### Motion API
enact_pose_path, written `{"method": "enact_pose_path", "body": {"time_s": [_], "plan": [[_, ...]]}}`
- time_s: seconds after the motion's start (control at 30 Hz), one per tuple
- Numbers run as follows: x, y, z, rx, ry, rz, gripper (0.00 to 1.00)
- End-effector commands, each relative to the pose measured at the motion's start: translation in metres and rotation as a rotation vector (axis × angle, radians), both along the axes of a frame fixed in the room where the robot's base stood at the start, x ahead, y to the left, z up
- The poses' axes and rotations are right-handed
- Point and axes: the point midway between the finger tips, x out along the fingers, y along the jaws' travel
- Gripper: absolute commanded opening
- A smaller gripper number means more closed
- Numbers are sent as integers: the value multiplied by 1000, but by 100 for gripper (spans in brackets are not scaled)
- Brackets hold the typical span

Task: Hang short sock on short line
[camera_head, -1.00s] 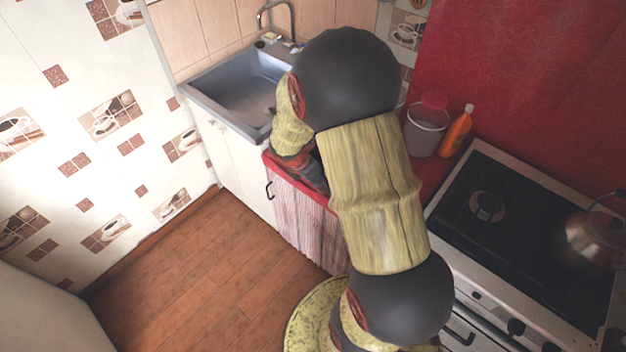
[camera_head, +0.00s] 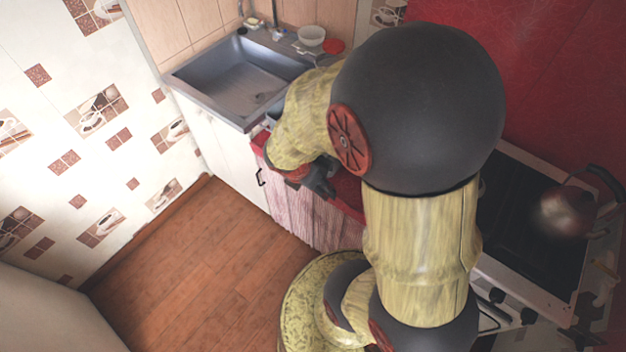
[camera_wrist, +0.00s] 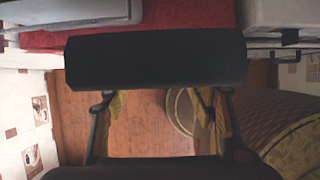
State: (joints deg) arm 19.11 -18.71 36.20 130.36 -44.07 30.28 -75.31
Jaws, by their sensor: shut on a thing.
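My gripper (camera_head: 320,180) is dark and hangs beside the red counter edge, below the sink's front right corner. In the wrist view its two linkages stand apart, and a wide black bar spans the view beyond them; I cannot tell whether that bar is part of the gripper or something held. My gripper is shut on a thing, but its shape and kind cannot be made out. I cannot make out a short sock or a short line in either view.
The sink (camera_head: 240,78) is at the back left, with a white bowl (camera_head: 312,36) and a red round thing (camera_head: 333,46) beside it. A kettle (camera_head: 567,212) stands on the stove (camera_head: 525,205) at right. The wooden floor (camera_head: 200,270) is clear. My arm hides much of the counter.

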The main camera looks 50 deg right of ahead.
Motion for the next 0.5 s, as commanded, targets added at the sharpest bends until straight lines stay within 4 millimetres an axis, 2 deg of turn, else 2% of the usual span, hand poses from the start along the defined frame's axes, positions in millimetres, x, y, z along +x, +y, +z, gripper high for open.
{"method": "enact_pose_path", "body": {"time_s": [0.27, 0.5], "plan": [[0, 0, 2, 0, 0, 0, 29], [0, 0, 18, 0, 0, 0, 29]]}}
